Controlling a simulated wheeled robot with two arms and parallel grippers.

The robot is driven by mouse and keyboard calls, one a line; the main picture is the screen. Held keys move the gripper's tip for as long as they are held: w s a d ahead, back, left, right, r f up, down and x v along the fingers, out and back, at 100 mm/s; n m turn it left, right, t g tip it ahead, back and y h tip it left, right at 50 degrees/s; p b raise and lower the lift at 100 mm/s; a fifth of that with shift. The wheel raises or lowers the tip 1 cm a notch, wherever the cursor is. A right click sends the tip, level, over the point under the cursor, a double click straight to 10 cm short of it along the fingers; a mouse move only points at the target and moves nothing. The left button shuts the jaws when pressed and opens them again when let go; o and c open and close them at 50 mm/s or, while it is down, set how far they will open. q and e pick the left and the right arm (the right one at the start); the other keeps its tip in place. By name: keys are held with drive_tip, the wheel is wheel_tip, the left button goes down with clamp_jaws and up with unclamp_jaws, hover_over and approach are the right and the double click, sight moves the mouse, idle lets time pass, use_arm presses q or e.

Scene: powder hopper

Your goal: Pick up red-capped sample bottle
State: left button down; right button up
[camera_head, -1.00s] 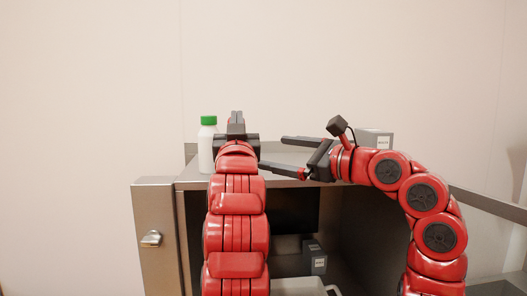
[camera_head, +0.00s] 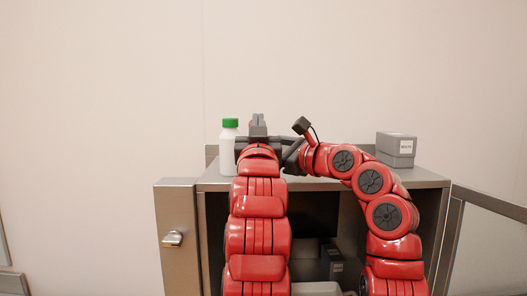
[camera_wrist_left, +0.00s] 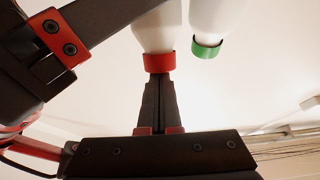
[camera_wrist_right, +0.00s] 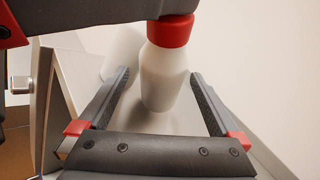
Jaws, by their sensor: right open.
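The red-capped bottle (camera_wrist_right: 163,75) has a white body and stands upright between the two open fingers of my right gripper (camera_wrist_right: 155,88) in the right wrist view. In the left wrist view its red cap (camera_wrist_left: 159,63) is at the tips of my left gripper (camera_wrist_left: 158,78), whose fingers look closed together; contact is unclear. A dark arm part crosses over the cap in the right wrist view. In the head view my left gripper (camera_head: 258,125) hides the bottle, and my right gripper is mostly hidden behind the left arm.
A green-capped white bottle (camera_head: 229,146) stands left of my left gripper, close to the red-capped one. A grey labelled box (camera_head: 396,149) stands at the right of the metal cabinet top (camera_head: 428,174). A wall is behind. Another grey box (camera_head: 332,260) is inside the cabinet.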

clamp_jaws()
drive_tip(key=shift+f, duration=0.15)
use_arm(q)
drive_tip(key=shift+w+r, duration=0.15)
drive_tip(key=shift+r, duration=0.25)
use_arm(e)
drive_tip(key=shift+f, duration=0.1)
use_arm(q)
drive_tip(key=v, duration=1.2)
drive_tip(key=shift+d, duration=0.1)
